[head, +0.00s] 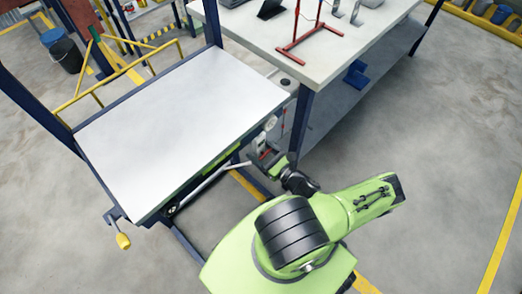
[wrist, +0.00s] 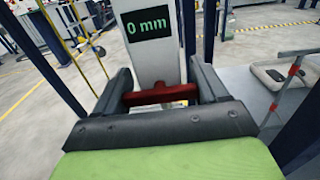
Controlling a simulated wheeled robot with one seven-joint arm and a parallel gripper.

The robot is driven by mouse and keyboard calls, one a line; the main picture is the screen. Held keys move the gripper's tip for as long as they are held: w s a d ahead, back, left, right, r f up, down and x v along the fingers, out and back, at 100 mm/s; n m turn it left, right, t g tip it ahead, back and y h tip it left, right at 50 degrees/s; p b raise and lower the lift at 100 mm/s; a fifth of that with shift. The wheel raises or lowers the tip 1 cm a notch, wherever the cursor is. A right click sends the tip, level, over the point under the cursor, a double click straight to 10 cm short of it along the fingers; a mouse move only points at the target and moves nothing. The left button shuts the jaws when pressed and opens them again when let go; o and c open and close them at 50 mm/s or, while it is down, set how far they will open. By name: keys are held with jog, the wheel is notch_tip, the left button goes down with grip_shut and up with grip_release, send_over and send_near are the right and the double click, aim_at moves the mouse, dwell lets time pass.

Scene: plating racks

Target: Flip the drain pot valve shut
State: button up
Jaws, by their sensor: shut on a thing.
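The red valve handle (wrist: 160,95) lies crosswise between my gripper's two dark fingers in the wrist view. My gripper (wrist: 160,78) is shut on it, with a finger at each end. Behind it stands a pale grey upright body (wrist: 152,60) with a dark display (wrist: 147,23) reading "0 mm" in green. In the head view my gripper (head: 268,157) is low beside the white-topped table's right corner, and a bit of red (head: 265,154) shows at its jaws. The pot itself is not clearly made out.
The white-topped table (head: 180,115) with a dark blue frame stands left of my gripper. A bench (head: 330,65) with a red stand (head: 310,35) is just behind and right; its blue leg (head: 301,120) is close to my gripper. Open floor (head: 440,140) lies right.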

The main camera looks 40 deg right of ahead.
jog(key=o, duration=1.1)
jog(key=shift+c, duration=0.2)
jog(key=s+p, duration=0.1)
jog(key=s, duration=1.4)
jog(key=shift+s+d, duration=0.2)
jog(key=shift+s, duration=0.2)
